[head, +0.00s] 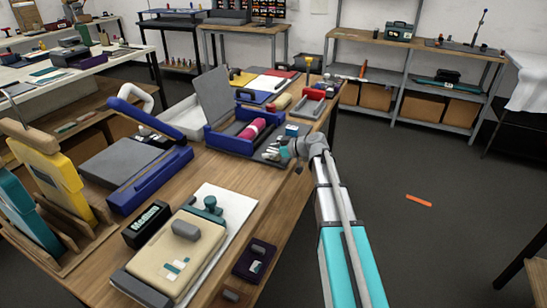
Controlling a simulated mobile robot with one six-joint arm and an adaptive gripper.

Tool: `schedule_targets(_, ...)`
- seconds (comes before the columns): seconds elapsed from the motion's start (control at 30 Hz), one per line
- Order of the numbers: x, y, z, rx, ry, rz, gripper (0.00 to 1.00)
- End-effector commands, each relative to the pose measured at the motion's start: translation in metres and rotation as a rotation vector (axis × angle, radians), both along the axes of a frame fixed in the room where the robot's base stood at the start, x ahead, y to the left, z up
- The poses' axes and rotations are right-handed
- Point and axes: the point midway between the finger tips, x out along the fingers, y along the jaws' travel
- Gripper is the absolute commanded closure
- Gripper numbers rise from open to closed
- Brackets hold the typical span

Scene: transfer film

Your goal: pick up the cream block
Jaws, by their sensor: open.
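A cream block-like case (160,262) lies on the near part of the wooden table, partly on white paper. It has a grey handle on top, small teal and white patches and a dark grey front edge. I cannot tell for sure that this is the cream block, as smaller pale pieces sit near my gripper. My gripper (279,150) is at the table's right side, well beyond the case, beside a blue open box (228,143). It is open. Its fingertips are small in view and overlap a grey tray (262,157) with pale pieces, so contact cannot be told.
A blue-and-grey paper trimmer (135,165), a black labelled box (148,225) and a dark stamp-like item (255,260) share the table. Yellow and teal cases (55,178) stand in a rack at left. Open floor lies right of the table, with an orange strip (418,200).

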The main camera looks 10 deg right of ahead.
Motion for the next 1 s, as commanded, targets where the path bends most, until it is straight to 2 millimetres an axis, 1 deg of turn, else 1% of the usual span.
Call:
schedule_targets(0.57, 0.0009, 0.0015, -0.0005, 0.0, 0.0, 0.0, 0.17)
schedule_targets(0.6, 0.0009, 0.0015, -0.0005, 0.0, 0.0, 0.0, 0.21)
schedule_targets(0.67, 0.0009, 0.0014, -0.0005, 0.0, 0.0, 0.0, 0.32)
schedule_targets(0.7, 0.0009, 0.0014, -0.0005, 0.0, 0.0, 0.0, 0.39)
schedule_targets(0.77, 0.0009, 0.0014, -0.0005, 0.0, 0.0, 0.0, 0.51)
schedule_targets(0.9, 0.0009, 0.0012, -0.0005, 0.0, 0.0, 0.0, 0.77)
schedule_targets(0.97, 0.0009, 0.0012, -0.0005, 0.0, 0.0, 0.0, 0.88)
schedule_targets(1.0, 0.0009, 0.0012, -0.0005, 0.0, 0.0, 0.0, 0.92)
